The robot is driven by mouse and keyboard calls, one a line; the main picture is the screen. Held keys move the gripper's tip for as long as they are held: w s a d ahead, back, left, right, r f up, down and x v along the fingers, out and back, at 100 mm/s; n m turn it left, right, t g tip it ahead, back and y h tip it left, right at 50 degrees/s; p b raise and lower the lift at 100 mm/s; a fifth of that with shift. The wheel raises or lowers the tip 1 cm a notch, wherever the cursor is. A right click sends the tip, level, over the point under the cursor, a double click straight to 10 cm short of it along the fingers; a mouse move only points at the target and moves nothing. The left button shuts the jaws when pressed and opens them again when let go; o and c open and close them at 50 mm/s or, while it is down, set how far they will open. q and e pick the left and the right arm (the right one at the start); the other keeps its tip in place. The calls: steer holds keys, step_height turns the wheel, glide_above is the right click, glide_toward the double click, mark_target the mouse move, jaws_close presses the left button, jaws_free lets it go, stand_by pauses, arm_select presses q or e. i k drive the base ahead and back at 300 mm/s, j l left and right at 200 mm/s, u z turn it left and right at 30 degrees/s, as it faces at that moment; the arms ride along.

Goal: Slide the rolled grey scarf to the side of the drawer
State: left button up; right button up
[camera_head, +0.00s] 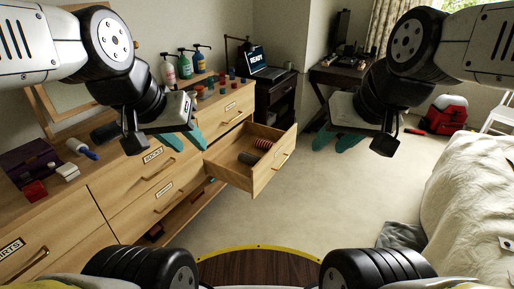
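The open drawer (228,178) sticks out of the light wood dresser, near the middle of the view. A dark grey roll (248,158), which looks like the rolled scarf, lies on the drawer floor. A reddish striped roll (264,144) lies close behind it, toward the drawer's right side. My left gripper (186,141) hangs left of the drawer, in front of the dresser, with its teal fingers apart and empty. My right gripper (337,142) is right of the drawer over the carpet, its teal fingers apart and empty. Neither gripper touches the rolls.
Pump bottles (185,65) and small items stand on the dresser top (115,148). A laptop (258,58) sits on a dark cabinet behind. A bed (470,190) is at right, and a red and white case (445,115) stands on the floor. Carpet (310,200) before the drawer is clear.

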mark_target(248, 159)
steer(key=i+j+z, duration=0.25)
steer(key=i, duration=0.3)
steer(key=i+j+z, duration=0.25)
steer(key=i+j, duration=0.25)
steer(key=i+j+z, duration=0.25)
steer(key=i+j, duration=0.2)
steer(key=j, duration=0.15)
steer(key=i+j+z, duration=0.25)
steer(key=i+j, duration=0.15)
steer(key=j, duration=0.25)
